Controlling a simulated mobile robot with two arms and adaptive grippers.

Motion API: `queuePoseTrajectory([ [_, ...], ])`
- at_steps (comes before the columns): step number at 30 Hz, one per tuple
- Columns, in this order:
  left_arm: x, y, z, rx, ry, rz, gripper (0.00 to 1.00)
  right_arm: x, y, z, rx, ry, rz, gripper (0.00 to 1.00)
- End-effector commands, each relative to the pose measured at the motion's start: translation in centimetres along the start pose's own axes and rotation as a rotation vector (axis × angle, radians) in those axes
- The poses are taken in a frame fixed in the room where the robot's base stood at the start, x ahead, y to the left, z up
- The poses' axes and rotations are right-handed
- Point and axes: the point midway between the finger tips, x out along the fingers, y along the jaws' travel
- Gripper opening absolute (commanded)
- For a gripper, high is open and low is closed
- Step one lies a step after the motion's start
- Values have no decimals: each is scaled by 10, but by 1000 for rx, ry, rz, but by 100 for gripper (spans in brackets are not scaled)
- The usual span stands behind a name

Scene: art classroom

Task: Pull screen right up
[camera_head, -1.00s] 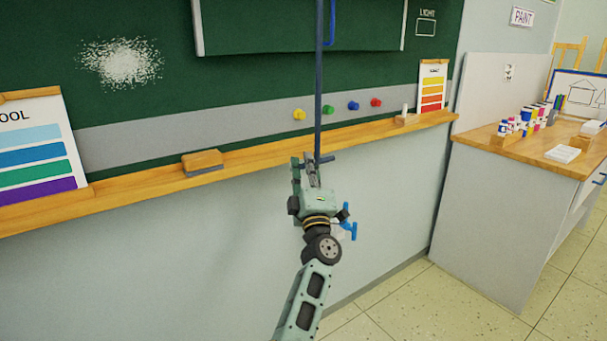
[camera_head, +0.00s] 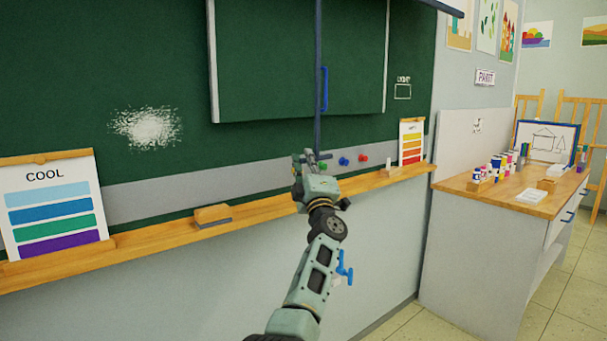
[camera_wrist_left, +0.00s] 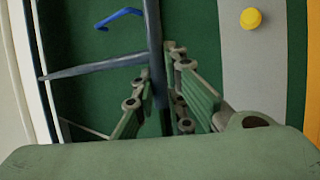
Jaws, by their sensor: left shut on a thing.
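My left gripper (camera_head: 312,157) is shut on the pole's lower part, in front of the board's grey strip. A dark bar (camera_head: 441,8) shows at the top edge, right of centre. Whether it joins the pole is out of view. My right gripper is not in view.
A green board panel (camera_head: 265,60) with a blue handle (camera_head: 324,88) is behind the pole. The wooden ledge (camera_head: 150,240) holds an eraser (camera_head: 212,214) and colour charts. A cabinet (camera_head: 480,250) with paints stands at right.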

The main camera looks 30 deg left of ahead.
Motion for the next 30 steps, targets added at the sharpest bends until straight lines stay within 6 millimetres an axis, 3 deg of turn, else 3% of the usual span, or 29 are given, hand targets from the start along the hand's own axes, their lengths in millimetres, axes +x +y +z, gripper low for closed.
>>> queuePoseTrajectory([
  [13, 5, 6, 0, -7, 4, 3, 0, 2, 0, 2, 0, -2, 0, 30],
  [14, 5, 6, 0, -7, 4, 3, 12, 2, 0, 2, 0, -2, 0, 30],
  [20, 4, 5, 0, -4, 3, 2, 30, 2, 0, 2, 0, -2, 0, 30],
  [30, 3, 4, 0, -2, 2, 1, 30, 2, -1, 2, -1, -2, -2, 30],
])
